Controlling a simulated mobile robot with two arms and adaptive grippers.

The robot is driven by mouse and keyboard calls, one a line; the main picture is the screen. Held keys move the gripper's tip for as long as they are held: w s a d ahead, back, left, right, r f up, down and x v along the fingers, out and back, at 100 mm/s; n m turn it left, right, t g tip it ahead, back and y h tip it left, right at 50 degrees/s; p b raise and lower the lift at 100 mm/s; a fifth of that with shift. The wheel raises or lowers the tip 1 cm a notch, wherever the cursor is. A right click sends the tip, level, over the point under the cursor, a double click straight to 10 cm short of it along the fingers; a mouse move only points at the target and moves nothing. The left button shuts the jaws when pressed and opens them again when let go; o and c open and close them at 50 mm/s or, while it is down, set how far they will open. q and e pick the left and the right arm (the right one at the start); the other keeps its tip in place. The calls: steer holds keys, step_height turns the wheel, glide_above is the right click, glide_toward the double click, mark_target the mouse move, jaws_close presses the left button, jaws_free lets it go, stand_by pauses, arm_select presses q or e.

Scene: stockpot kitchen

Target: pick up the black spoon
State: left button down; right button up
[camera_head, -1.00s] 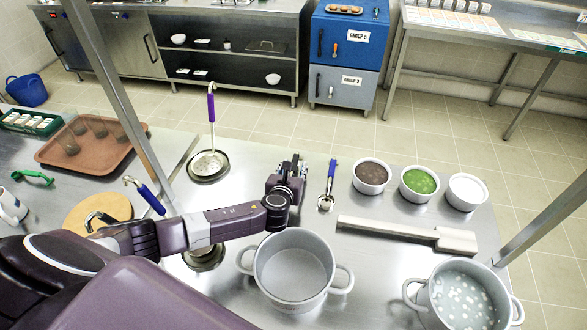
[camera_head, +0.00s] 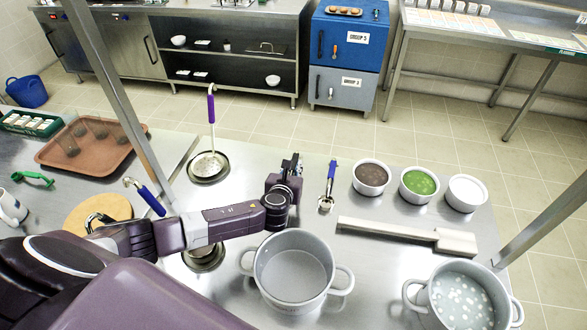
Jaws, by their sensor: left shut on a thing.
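My left gripper (camera_head: 291,167) reaches over the steel table from the left, beyond the empty grey pot (camera_head: 293,272). Its fingers are close together, shut on a thin dark thing that I take for the black spoon. The spoon is mostly hidden by the fingers and hard to tell from them; no other black spoon shows on the table. My right gripper is out of view.
A blue-handled utensil (camera_head: 328,187) lies just right of my left gripper. Bowls of brown (camera_head: 371,178), green (camera_head: 419,185) and white (camera_head: 467,192) food stand farther right.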

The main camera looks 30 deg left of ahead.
mark_target(294, 164)
arm_select(q)
step_height(294, 164, up, 19)
steer(key=shift+b, duration=0.3)
steer(key=shift+d, duration=0.1)
stand_by(0.5)
